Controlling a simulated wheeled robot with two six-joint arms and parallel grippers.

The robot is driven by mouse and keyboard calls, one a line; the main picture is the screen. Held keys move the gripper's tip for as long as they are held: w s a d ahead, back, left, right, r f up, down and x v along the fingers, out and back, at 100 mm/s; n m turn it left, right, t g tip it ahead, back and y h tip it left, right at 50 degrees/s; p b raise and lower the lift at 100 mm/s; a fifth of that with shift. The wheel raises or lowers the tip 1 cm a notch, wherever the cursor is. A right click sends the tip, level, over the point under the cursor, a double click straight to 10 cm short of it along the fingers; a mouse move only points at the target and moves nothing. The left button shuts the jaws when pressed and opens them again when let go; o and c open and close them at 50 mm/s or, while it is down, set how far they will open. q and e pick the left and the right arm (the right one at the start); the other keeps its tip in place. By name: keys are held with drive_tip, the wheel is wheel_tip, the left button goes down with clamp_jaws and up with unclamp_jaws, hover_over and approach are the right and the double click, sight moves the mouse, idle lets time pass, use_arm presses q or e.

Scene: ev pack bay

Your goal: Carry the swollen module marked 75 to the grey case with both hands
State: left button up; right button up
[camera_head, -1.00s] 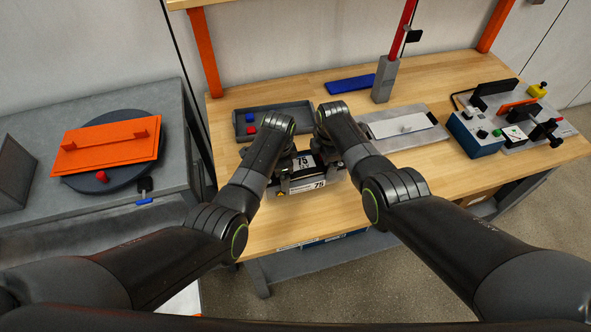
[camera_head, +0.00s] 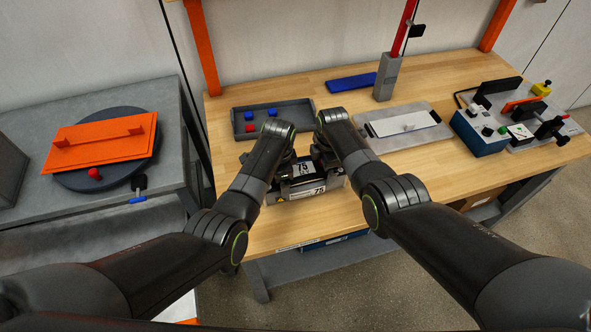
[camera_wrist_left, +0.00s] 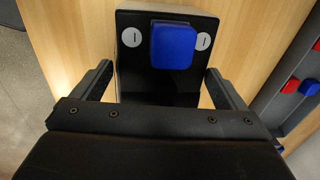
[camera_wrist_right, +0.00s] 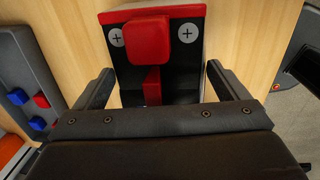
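The module marked 75 (camera_head: 296,194) is a dark block with white labels over the front part of the wooden bench. I cannot tell whether it is clear of the bench top. My left gripper (camera_wrist_left: 160,85) is at its minus end, which has a blue cap. My right gripper (camera_wrist_right: 160,80) is at its plus end, which has a red cap.
A tray (camera_head: 276,131) with red and blue caps lies behind the module. A grey plate (camera_head: 436,142) with a white panel lies to the right, beside a blue instrument (camera_head: 478,136). On the left grey bench, an orange plate (camera_head: 100,141) rests on a dark disc.

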use_arm(q)
drive_tip(key=shift+o, duration=0.3)
drive_tip(key=shift+s+r, duration=0.1)
drive_tip(key=shift+r, duration=0.05)
use_arm(e)
drive_tip(key=shift+o, duration=0.3)
drive_tip(key=shift+s+r, duration=0.15)
drive_tip(key=shift+r, duration=0.05)
use_arm(q)
drive_tip(key=shift+r, duration=0.1)
wheel_tip(320, 180, up, 12)
drive_tip(key=s, duration=0.1)
drive_tip(key=shift+d+f, duration=0.2)
use_arm(e)
wheel_tip(320, 180, up, 12)
drive_tip(key=s, duration=0.1)
drive_tip(key=shift+d, duration=0.2)
use_arm(q)
drive_tip(key=shift+s, duration=0.1)
use_arm(e)
drive_tip(key=shift+f, duration=0.15)
